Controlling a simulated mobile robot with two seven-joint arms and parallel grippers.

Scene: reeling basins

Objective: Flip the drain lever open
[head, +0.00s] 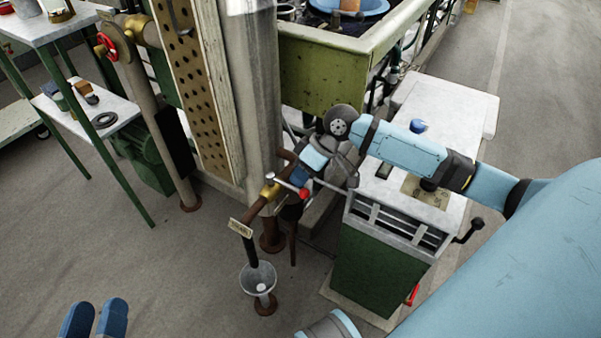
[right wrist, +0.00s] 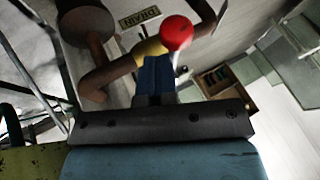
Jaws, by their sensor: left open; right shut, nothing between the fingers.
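The drain lever (head: 291,186) is a thin light bar with a red ball knob (head: 305,194), on a brass valve (head: 269,192) in a rusty pipe. A DRAIN plate (head: 240,228) hangs below the valve. My right gripper (head: 298,176) is shut and empty, close beside the lever. In the right wrist view its blue fingers (right wrist: 155,72) point at the brass valve (right wrist: 150,47), with the red knob (right wrist: 177,33) just right of the tips. I cannot tell whether they touch the lever. My left gripper (head: 95,316) is open and empty over the floor at bottom left.
A grey funnel (head: 258,279) stands below the drain pipe. A green cabinet with a pale top (head: 455,110) is right of the valve, under my right arm. A thick column (head: 253,90) and a green basin (head: 325,72) are behind. Floor at lower left is clear.

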